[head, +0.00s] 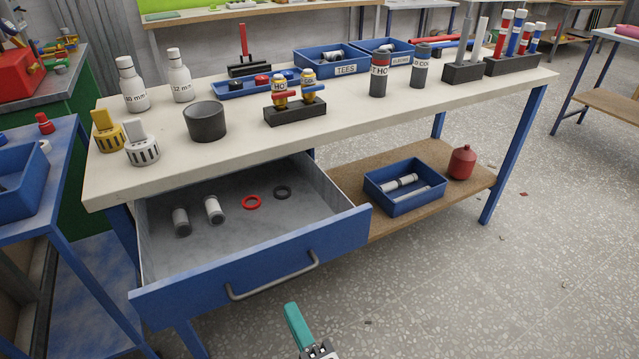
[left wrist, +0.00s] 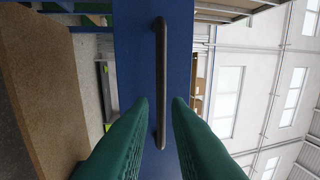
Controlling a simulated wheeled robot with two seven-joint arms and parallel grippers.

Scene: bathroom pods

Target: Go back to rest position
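My left gripper (head: 296,318) shows at the bottom of the head view, with one teal finger plainly visible, in front of the open drawer. In the left wrist view my left gripper (left wrist: 160,101) has its two green fingers apart with nothing held. The grey bar handle (left wrist: 161,75) of the blue drawer front lies in line with the gap between the fingers and touches neither. The drawer (head: 330,236) stands pulled out under the workbench, its handle (head: 272,278) free. My right gripper is not in view.
The white-topped workbench (head: 250,150) carries bottles, labelled holders and blue trays. Inside the drawer lie two grey cylinders, a red ring (head: 251,202) and a dark ring. A blue bin (head: 405,204) and red bottle (head: 462,162) sit on the lower shelf.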

